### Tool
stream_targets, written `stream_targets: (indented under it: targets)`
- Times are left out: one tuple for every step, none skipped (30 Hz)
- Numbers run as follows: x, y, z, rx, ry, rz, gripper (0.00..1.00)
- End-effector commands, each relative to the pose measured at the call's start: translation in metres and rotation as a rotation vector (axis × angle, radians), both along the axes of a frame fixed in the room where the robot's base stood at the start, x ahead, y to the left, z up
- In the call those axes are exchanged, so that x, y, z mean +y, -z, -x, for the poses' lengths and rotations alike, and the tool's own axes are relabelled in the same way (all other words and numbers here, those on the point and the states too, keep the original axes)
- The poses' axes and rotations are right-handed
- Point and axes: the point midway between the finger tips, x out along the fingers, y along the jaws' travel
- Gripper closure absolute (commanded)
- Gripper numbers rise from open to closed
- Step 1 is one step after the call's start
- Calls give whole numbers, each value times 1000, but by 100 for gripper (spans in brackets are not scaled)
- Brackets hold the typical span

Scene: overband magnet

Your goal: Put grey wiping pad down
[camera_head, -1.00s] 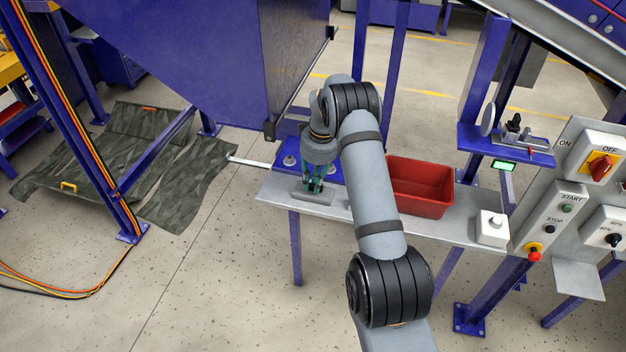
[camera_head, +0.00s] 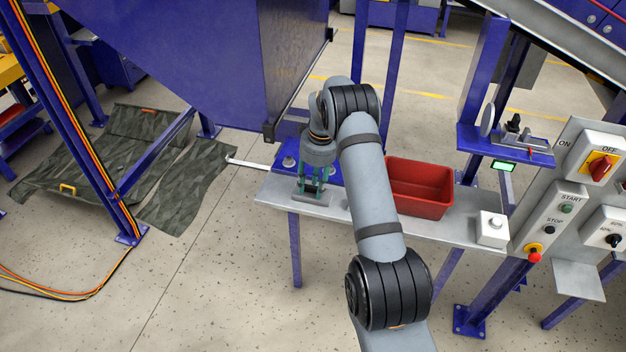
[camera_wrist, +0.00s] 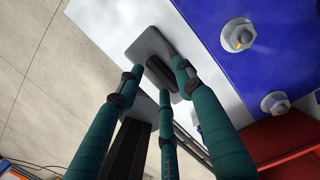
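The grey wiping pad (camera_head: 312,201) lies flat on the left end of the light grey shelf. The wrist view also shows the pad (camera_wrist: 150,42), a rounded grey plate with a dark handle block (camera_wrist: 159,73) on top. My gripper (camera_head: 312,188) points down just over the pad. Its green fingers are spread apart, and in the wrist view the gripper (camera_wrist: 157,75) has them around the handle, with visible gaps at the sides. Whether a fingertip still touches the handle is hard to tell.
A blue plate with bolts (camera_wrist: 238,36) borders the pad's spot. A red bin (camera_head: 420,188) stands on the shelf (camera_head: 340,204) to the right, behind my arm. A white button box (camera_head: 492,229) sits at the right end. A blue hopper (camera_head: 190,60) hangs at the back left.

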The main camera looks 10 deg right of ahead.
Motion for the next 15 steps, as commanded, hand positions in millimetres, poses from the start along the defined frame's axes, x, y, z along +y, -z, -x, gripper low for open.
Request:
stream_targets:
  targets:
    - [0, -4, 0, 0, 0, 0, 64]
    - [0, -7, 0, 0, 0, 0, 64]
    - [-1, -8, -1, -3, 0, 1, 64]
    - [-1, -12, -1, -3, 0, 1, 64]
    - [-2, -17, -1, -5, 0, 1, 64]
    - [-3, -24, 0, -5, 1, 1, 64]
    - [-3, -31, 0, -6, 3, 0, 64]
    - [-4, -37, 1, -6, 2, 1, 64]
    - [-5, -46, 1, -8, 1, 1, 64]
    - [-6, -53, 1, -8, 1, 1, 64]
    - [-7, -60, 2, -8, 1, 1, 64]
    - [-8, -69, 3, -6, 2, 1, 64]
    - [-8, -76, 3, -6, 2, 0, 64]
    - [-9, -81, 3, -5, 1, 1, 64]
    - [-10, -89, 4, -5, 2, 1, 64]
